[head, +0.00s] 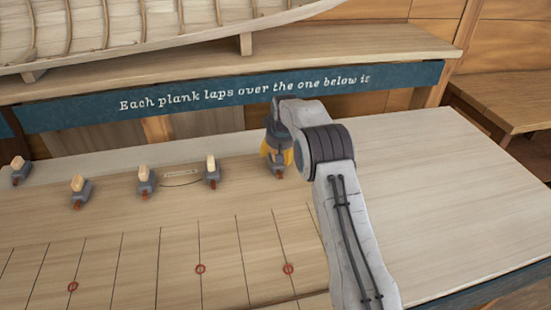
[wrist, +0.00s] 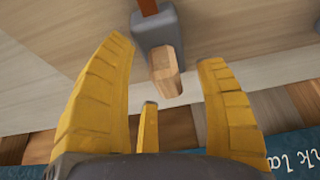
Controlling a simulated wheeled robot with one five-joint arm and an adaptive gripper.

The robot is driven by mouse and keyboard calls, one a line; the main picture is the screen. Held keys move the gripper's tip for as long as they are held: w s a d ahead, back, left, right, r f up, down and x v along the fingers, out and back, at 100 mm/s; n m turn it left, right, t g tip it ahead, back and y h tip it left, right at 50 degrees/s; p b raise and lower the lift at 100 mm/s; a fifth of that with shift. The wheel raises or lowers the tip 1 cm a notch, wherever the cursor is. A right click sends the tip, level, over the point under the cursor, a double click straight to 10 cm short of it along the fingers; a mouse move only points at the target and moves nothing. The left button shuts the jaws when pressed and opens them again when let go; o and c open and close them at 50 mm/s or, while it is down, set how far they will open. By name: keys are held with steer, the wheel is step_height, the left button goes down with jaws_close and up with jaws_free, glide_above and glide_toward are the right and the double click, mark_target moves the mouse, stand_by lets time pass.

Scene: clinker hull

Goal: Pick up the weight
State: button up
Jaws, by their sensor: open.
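A grey weight with a pale wooden peg handle (wrist: 165,68) shows in the wrist view, ahead of and between my fingers. In the head view my gripper (head: 272,152) is over the rightmost weight (head: 278,172), which it mostly hides. My gripper's yellow fingers (wrist: 168,55) are spread open in the wrist view, one on each side of the handle. No contact with the weight is visible.
Several similar weights (head: 146,182) stand in a row to the left on the wooden bench (head: 430,180). Red circles and dark lines mark the bench front. A lettered blue board (head: 245,90) and a hull model stand behind. The bench's right side is clear.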

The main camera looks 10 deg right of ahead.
steer(key=shift+f, duration=0.1)
jaws_close()
steer(key=shift+w, duration=0.15)
stand_by(0.7)
